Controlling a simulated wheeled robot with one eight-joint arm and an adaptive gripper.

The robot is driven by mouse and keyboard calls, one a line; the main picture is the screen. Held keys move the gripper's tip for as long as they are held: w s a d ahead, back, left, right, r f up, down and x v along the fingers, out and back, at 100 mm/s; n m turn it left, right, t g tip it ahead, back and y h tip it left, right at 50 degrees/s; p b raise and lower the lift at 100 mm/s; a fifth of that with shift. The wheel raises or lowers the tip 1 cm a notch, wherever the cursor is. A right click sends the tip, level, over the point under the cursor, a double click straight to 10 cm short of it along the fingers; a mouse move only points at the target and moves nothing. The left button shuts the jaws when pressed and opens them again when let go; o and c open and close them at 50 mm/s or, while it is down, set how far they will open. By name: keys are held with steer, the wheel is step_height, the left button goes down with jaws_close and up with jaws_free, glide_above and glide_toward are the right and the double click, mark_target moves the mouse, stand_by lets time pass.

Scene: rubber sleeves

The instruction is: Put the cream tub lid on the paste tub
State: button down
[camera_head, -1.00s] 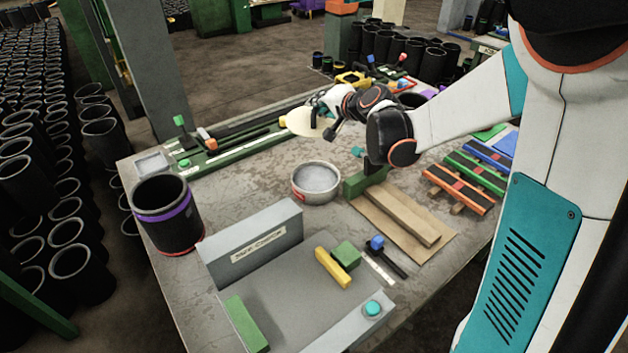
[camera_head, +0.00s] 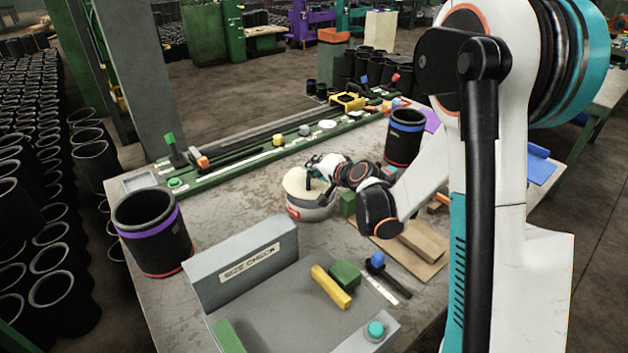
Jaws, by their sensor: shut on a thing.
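The paste tub (camera_head: 311,213) is a round grey metal tub with a red mark on its side, standing on the table behind the size check block. The cream tub lid (camera_head: 298,187) is a pale disc at the tub's top and covers most of its opening. My gripper (camera_head: 316,177) is shut on the lid from above and to the right. The lid looks slightly tilted, and I cannot tell whether it rests fully on the rim. The right part of the lid is hidden by my gripper.
A black sleeve with a purple band (camera_head: 152,233) stands at the left. The grey size check block (camera_head: 241,262) is in front of the tub. A blue-banded sleeve (camera_head: 404,137) stands behind my arm. A green block (camera_head: 348,204) is close to the tub's right.

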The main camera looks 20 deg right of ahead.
step_height(320, 180, down, 4)
steer(key=shift+r+b, duration=0.1)
steer(key=shift+b, duration=0.6)
steer(key=c, duration=1.7)
jaws_free()
steer(key=shift+o, duration=0.2)
steer(key=shift+r, duration=0.1)
steer(key=p+v, duration=0.4)
steer(key=v, duration=0.8)
